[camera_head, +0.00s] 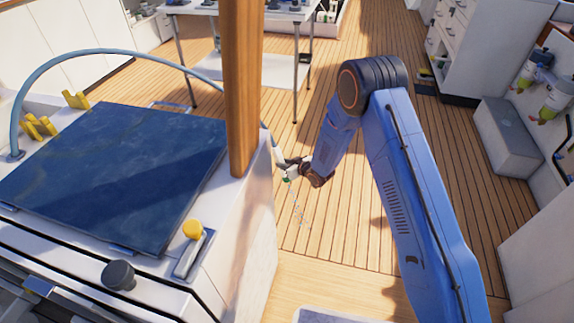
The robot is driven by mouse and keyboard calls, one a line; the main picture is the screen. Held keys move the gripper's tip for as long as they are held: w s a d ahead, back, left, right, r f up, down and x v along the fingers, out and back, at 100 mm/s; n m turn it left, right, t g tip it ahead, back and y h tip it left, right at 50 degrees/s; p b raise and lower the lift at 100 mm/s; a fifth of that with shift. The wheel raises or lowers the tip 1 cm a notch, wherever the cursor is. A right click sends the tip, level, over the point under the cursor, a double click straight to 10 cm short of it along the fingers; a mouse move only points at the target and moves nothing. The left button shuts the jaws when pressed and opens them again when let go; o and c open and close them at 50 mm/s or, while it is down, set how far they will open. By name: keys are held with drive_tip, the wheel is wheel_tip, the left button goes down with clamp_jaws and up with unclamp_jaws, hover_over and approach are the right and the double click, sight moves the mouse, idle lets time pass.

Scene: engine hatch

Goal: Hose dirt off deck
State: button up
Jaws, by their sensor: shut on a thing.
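My gripper (291,165) hangs beside the white box's right side, above the wooden deck (340,235). It is shut on a small pale spray nozzle (281,157) with a green part low on it. A thin sparkling spray (299,213) falls from the nozzle toward the planks. A blue-grey hose (100,51) rises from the box's left end, arcs over, passes behind the wooden post and comes down to the nozzle. Dark patches show on the deck, but I cannot tell dirt from shadow.
The white box (252,245) with a dark blue hatch lid (115,175) fills the left. A wooden post (241,85) stands close beside my gripper. A table (205,10) stands at the back; a grey box (508,137) and cabinets stand right. The mid-deck is open.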

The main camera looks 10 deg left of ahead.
drive_tip(key=shift+w+a, duration=0.1)
drive_tip(key=shift+a, duration=2)
drive_tip(key=shift+r, duration=0.1)
wheel_tip(320, 180, up, 5)
drive_tip(key=shift+f, duration=0.1)
